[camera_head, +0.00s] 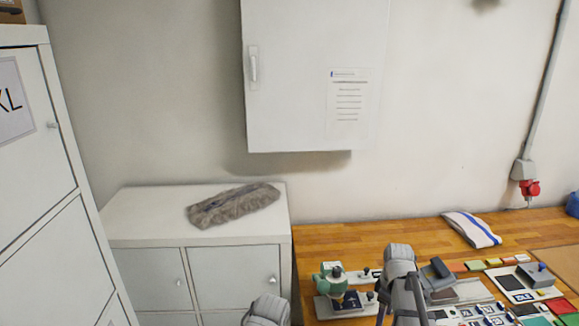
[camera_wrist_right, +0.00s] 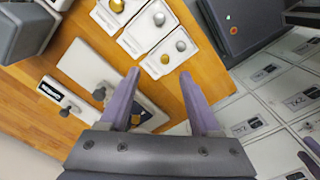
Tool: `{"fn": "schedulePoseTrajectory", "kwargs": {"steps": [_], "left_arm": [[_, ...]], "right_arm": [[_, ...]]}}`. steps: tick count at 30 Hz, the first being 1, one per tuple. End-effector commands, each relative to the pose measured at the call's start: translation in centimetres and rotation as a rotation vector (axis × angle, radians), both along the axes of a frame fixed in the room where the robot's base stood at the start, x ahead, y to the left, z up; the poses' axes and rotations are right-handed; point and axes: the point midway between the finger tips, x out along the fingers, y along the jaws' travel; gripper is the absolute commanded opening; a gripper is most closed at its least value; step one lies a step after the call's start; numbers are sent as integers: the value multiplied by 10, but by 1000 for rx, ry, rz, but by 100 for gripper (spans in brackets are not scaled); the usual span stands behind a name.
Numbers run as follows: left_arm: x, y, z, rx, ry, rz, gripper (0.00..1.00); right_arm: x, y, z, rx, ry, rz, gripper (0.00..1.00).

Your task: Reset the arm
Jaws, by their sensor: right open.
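My right gripper (camera_wrist_right: 160,78) is open and empty in the right wrist view, its two purple-grey fingers apart. Its fingertips are above the wooden worktop (camera_wrist_right: 215,75), close to pale trays (camera_wrist_right: 150,30) with gold and silver round pieces. In the head view my right arm rises at the bottom, over the worktop (camera_head: 330,238). A grey part of my left arm shows at the bottom edge, in front of the white lockers; the left gripper itself is out of the picture.
A grey furry item (camera_head: 235,205) lies on the low white locker (camera_head: 140,215). A closed wall cabinet (camera_head: 290,75) hangs above. A green-and-white device (camera_head: 333,281), a folded striped cloth (camera_head: 472,229) and several small items crowd the worktop. A tall locker (camera_head: 45,180) stands at left.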

Motion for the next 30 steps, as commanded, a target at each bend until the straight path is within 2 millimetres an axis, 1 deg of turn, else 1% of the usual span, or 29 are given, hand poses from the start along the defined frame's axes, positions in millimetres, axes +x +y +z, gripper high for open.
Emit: {"fn": "schedulePoseTrajectory", "kwargs": {"steps": [1, 8, 14, 17, 20, 21, 24, 27, 30], "left_arm": [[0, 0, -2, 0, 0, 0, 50], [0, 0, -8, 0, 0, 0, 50], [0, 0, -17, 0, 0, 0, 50], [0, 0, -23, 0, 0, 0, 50], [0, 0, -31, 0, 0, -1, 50], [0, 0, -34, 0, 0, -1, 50], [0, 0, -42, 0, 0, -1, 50], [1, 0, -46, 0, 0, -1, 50], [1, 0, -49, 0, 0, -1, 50]], "right_arm": [[-4, 7, -2, -1, 1, -6, 64], [-17, 39, -8, -11, 8, -63, 64], [-40, 82, -17, -28, 14, -143, 64], [-58, 109, -23, -40, 17, -196, 64], [-82, 139, -31, -56, 17, -263, 64], [-93, 151, -34, -63, 16, -293, 64], [-121, 180, -41, -82, 10, -373, 64], [-142, 199, -46, -95, 2, -440, 64], [-155, 209, -48, -104, -4, -485, 64]]}}
